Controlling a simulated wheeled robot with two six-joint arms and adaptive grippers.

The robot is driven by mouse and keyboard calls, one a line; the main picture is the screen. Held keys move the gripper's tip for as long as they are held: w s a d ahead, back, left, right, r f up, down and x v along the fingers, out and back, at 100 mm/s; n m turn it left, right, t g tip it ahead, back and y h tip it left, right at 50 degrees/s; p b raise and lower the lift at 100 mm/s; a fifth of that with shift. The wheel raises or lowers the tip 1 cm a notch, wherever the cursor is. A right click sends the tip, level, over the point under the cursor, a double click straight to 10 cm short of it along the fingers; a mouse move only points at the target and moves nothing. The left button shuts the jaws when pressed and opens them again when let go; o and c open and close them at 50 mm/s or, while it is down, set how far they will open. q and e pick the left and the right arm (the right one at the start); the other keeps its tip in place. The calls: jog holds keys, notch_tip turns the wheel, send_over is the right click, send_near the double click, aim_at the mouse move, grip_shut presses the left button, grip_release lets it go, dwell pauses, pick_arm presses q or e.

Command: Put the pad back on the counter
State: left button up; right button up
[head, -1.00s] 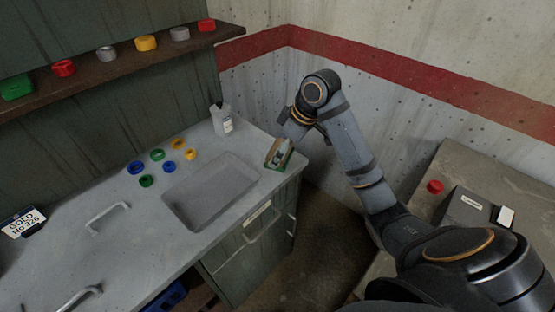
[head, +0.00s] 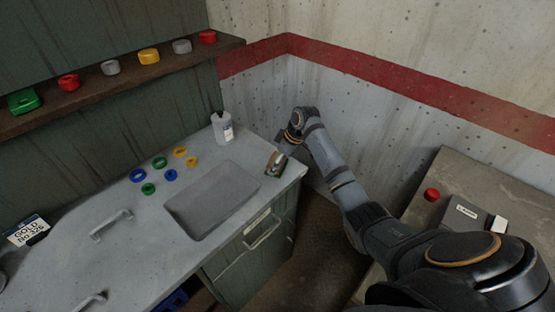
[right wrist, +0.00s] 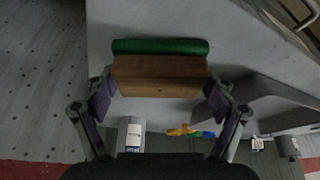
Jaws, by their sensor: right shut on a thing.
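The pad is a wooden block with a green layer along one side. In the right wrist view the pad (right wrist: 160,75) sits between the two fingers of my right gripper (right wrist: 160,100), which is shut on it. In the head view the pad (head: 275,170) is at the right end of the grey counter (head: 135,245), with the right gripper (head: 279,158) above it. The pad is at or very close to the counter top; I cannot tell if it touches. My left gripper is not in view.
Several coloured rings (head: 160,163) lie further left. A shelf (head: 130,82) with coloured pieces runs along the wall. A side bench (head: 450,175) with a red button (head: 431,194) is at right.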

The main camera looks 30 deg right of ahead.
jog(key=shift+f, duration=0.1)
jog(key=o, duration=0.9)
jog(key=shift+c, duration=0.2)
jog(key=b+v, duration=0.1)
jog(key=v, duration=1.1)
jog(key=shift+b, duration=0.3)
jog(key=shift+s+a, duration=0.1)
